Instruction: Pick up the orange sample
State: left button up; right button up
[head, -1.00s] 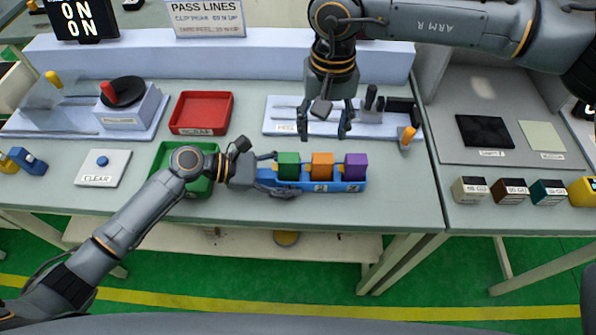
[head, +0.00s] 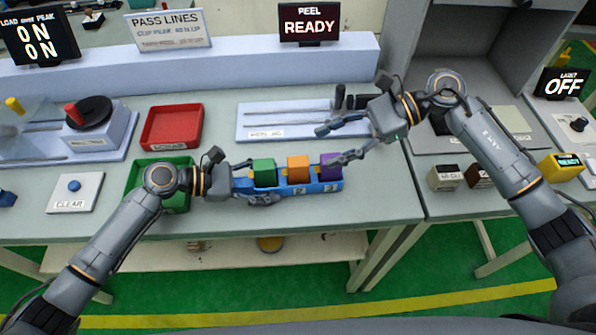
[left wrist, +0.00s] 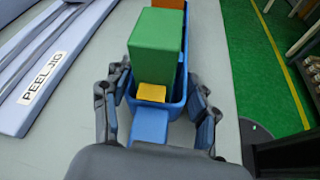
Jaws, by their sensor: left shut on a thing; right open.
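The orange sample (head: 298,167) stands in the middle slot of a blue tray (head: 312,189), between a green sample (head: 264,171) and a purple sample (head: 330,164). In the left wrist view only a sliver of the orange sample (left wrist: 170,4) shows behind the green sample (left wrist: 156,40). My left gripper (head: 252,182) is shut on the left end of the tray, its fingers on either side of it. My right gripper (head: 335,145) is open and empty, above and right of the orange sample. Its lower finger overlaps the purple sample in the picture; contact cannot be told.
A red bin (head: 172,127) and a green bin (head: 180,205) stand left of the tray. The peel jig (head: 265,131) lies behind the tray. Small labelled blocks (head: 445,178) stand on the right bench. The table's front edge is close below the tray.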

aim_at(306, 161)
jog(key=d+f+m+t, duration=0.1)
jog(key=d+m, duration=0.2)
jog(key=d, duration=0.1)
jog(key=shift+y, duration=0.4)
jog(key=x, duration=0.7)
jog(key=shift+w+f, duration=0.25)
jog(key=shift+w+x, duration=0.2)
jog(key=shift+x, duration=2.2)
jog(key=shift+d+f, duration=0.1)
jog(key=shift+f, duration=0.05)
grip_shut()
